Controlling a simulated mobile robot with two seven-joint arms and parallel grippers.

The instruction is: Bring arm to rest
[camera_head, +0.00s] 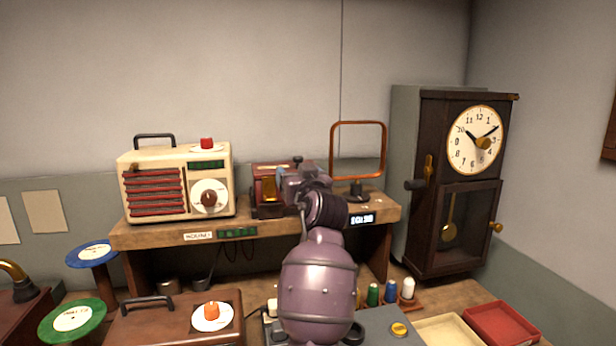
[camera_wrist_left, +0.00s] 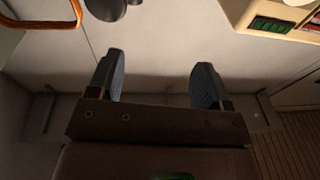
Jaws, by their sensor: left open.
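My left arm (camera_head: 318,285) rises from the bottom middle of the head view. Its gripper (camera_head: 300,182) is at shelf height, in front of and overlapping the right part of a dark red box with an amber window (camera_head: 270,189). In the left wrist view my left gripper (camera_wrist_left: 158,82) shows two grey-blue fingers spread apart with nothing between them. A dark brown block (camera_wrist_left: 160,122) crosses in front of the finger bases there. I cannot tell whether the gripper touches the box. My right gripper is not in view.
A cream radio (camera_head: 155,170) stands left on the wooden shelf (camera_head: 165,236), an orange-framed stand (camera_head: 358,123) right. A tall clock (camera_head: 455,180) stands farther right. Below are a brown case (camera_head: 150,325), record discs, colored spools (camera_head: 391,291) and trays (camera_head: 500,323). The wall above is clear.

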